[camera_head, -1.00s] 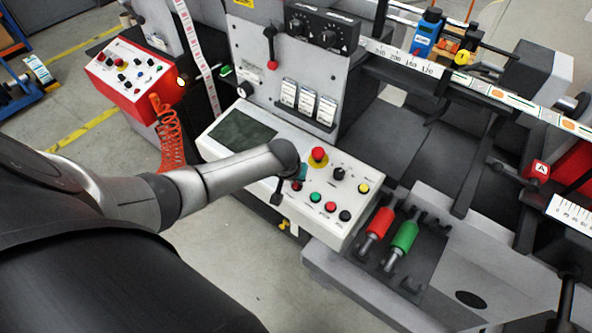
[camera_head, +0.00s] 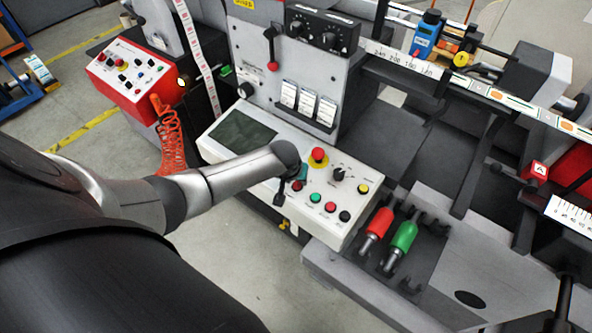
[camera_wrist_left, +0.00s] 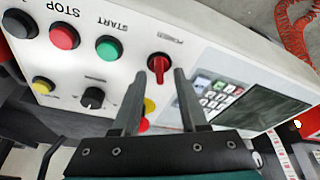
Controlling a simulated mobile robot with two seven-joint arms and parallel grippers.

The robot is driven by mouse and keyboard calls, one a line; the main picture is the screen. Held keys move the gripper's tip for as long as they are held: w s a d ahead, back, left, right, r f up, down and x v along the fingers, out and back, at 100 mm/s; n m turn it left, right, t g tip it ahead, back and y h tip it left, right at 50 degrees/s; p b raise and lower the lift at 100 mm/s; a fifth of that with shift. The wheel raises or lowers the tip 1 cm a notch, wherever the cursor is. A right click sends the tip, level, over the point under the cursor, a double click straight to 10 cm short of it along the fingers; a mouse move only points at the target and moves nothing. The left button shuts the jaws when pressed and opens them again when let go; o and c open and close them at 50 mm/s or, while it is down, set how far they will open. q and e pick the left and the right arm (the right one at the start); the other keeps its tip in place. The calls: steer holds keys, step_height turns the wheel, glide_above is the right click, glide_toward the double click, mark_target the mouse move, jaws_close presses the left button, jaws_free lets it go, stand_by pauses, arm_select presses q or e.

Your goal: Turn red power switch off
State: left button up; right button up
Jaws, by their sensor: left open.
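In the left wrist view my left gripper (camera_wrist_left: 160,75) is open and empty. Its two dark fingertips lie on either side of the switch, near its lower edge in the picture. I cannot tell whether they touch it. In the head view the switch (camera_head: 297,187) shows small beside my left gripper (camera_head: 281,197), which is partly hidden by my wrist. My right gripper is not in view.
Next to the switch are a green START button (camera_wrist_left: 109,48), a red STOP button (camera_wrist_left: 64,36) and a black button (camera_wrist_left: 20,23). A red emergency button (camera_head: 318,154) on a yellow base, a black knob (camera_head: 338,174) and a screen (camera_head: 241,135) are also close.

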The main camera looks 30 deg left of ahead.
arm_select(q)
steer(key=shift+r, duration=0.15)
steer(key=p+v, duration=0.1)
steer(key=v, duration=0.1)
steer(key=shift+s+r, duration=0.15)
steer(key=shift+r, duration=0.15)
steer(key=v, duration=1.2)
steer(key=shift+s+r, duration=0.1)
steer(key=shift+s, duration=0.1)
